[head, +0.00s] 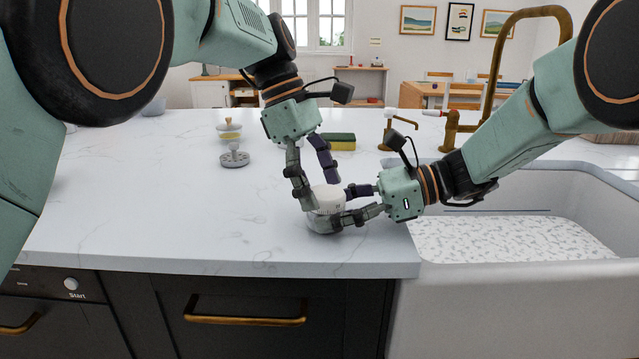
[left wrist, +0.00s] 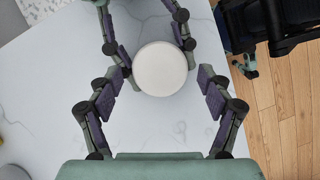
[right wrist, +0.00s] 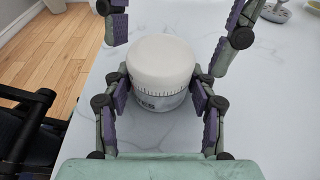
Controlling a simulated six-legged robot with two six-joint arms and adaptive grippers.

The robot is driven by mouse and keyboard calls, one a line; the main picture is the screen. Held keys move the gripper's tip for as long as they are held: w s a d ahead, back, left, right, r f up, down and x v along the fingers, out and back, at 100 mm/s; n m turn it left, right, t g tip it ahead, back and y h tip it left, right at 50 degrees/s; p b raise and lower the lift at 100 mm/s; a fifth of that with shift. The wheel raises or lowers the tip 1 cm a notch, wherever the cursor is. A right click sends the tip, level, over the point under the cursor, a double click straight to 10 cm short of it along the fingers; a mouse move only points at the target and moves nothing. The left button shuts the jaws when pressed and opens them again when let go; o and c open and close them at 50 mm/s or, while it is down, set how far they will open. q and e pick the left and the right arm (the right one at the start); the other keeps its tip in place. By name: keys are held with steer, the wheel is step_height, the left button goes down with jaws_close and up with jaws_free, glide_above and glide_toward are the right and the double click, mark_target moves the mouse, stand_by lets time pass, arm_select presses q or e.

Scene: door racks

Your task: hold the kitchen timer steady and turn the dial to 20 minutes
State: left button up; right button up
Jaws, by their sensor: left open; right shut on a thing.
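The kitchen timer (head: 327,198) stands upright on the white counter near its front edge, with a plain white round dial on top and a greyish base with scale marks. It also shows in the left wrist view (left wrist: 160,70) and the right wrist view (right wrist: 160,66). My right gripper (head: 343,207) is low at the timer's right side, shut on its base from both sides. My left gripper (head: 320,192) points down from above, its fingers open on either side of the dial with gaps visible. The dial's reading is too small to tell.
The sink (head: 520,220) lies right of the timer, with a brass faucet (head: 451,130) behind. A yellow-green sponge (head: 338,141), a small lidded pot (head: 229,131) and a grey round stand (head: 235,158) are farther back. The counter (head: 170,215) at left is clear.

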arm_select(q)
steer(key=v, duration=0.7)
steer(key=shift+r, duration=0.2)
steer(key=shift+a, duration=0.1)
stand_by(0.3)
arm_select(e)
steer(key=o, duration=0.9)
steer(key=shift+o, duration=0.2)
steer(key=v, duration=1.2)
